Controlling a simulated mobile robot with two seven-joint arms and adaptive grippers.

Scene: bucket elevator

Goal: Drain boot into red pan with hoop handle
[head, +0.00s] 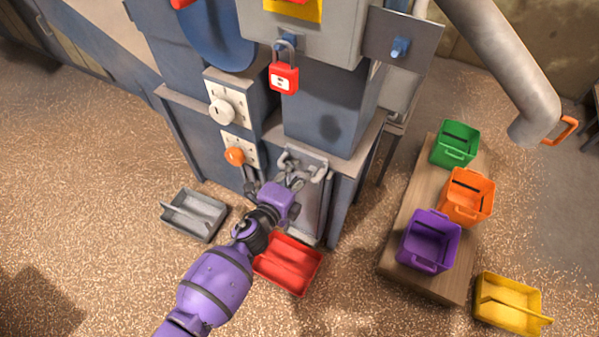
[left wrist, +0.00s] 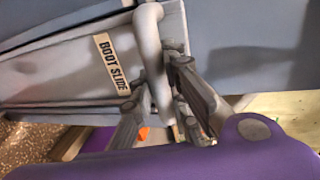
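The boot slide (head: 308,205) is a grey plate low on the front of the blue machine, with a light grey bar handle (head: 303,167) near its top. In the left wrist view its label (left wrist: 112,62) reads "BOOT SLIDE". My left gripper (head: 294,180) is at this handle. In the left wrist view its fingers are spread on either side of the handle bar (left wrist: 153,60), with gaps showing; firm contact cannot be made out. The red pan (head: 290,264) stands on the floor below the slide, partly hidden by my left arm. My right gripper is not in view.
A grey pan (head: 194,215) lies left on the grain-strewn floor. Green (head: 456,144), orange (head: 467,197) and purple (head: 430,241) bins stand on a wooden platform (head: 405,215) at right. A yellow pan (head: 510,303) is nearby. A red padlock (head: 284,79) hangs above the slide.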

